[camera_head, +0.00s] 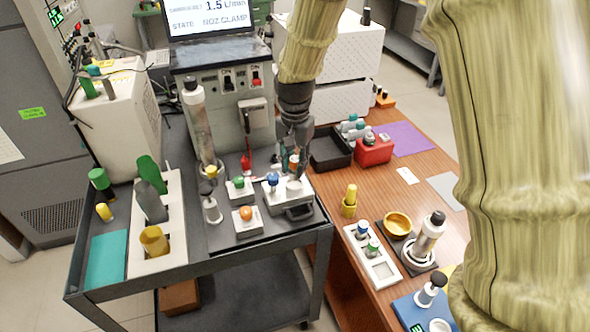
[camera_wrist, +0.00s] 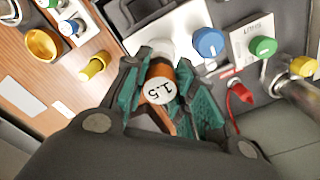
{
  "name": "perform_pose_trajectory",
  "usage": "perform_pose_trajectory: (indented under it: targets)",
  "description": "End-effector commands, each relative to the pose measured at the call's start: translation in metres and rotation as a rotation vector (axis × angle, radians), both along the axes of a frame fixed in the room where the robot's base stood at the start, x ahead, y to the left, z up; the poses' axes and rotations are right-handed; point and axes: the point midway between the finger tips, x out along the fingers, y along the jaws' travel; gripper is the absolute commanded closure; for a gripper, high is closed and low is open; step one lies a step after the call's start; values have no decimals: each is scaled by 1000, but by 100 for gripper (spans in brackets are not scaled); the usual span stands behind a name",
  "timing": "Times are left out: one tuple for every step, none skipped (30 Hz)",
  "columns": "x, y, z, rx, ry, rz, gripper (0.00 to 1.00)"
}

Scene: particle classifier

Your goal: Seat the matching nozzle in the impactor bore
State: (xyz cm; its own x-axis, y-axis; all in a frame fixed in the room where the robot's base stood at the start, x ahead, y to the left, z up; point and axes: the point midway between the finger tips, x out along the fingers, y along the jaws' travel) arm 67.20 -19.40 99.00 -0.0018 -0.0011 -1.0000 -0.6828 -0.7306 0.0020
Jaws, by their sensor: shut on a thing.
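My gripper (camera_head: 293,157) is shut on a nozzle, which shows an orange band (camera_head: 293,161) in the head view. In the wrist view the nozzle's white end face (camera_wrist: 159,91) reads 1.5, between the teal finger pads of my gripper (camera_wrist: 160,82). The nozzle is over the grey impactor block (camera_head: 300,210) on the cart. A white round part (camera_wrist: 158,48) lies just beyond the nozzle. The bore itself is hidden, so I cannot tell whether the nozzle is in it. A blue knob (camera_head: 272,178) stands beside it.
A yellow piece (camera_head: 349,200) and gold bowl (camera_head: 398,223) stand nearby. Green (camera_head: 238,182) and orange (camera_head: 245,213) knobs and a tall clear tube (camera_head: 198,125) are left of my gripper.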

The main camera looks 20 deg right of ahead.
Motion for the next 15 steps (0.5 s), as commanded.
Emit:
perform_pose_trajectory:
  targets:
    - [0, 0, -2, 0, 0, 0, 99]
    - [0, 0, -3, 0, 0, 0, 99]
    - [0, 0, -6, 1, 1, 0, 99]
    - [0, 0, -8, 0, 1, 0, 99]
    - [-1, 0, -11, 0, 3, 0, 99]
    - [-1, 0, -16, 0, 3, 0, 99]
    - [-1, 0, -19, 1, 2, -1, 99]
    - [-1, 0, -22, 1, 2, -1, 99]
    - [-1, 0, -27, 1, 2, -1, 99]
    - [-1, 0, -29, 1, 2, -1, 99]
    - [0, 0, -31, 1, 1, -1, 99]
    - [0, 0, -33, 0, 0, -1, 99]
    - [0, 0, -34, 1, -1, -1, 99]
    - [0, 0, -34, 0, -1, -1, 99]
    - [0, 0, -34, 0, -1, -1, 99]
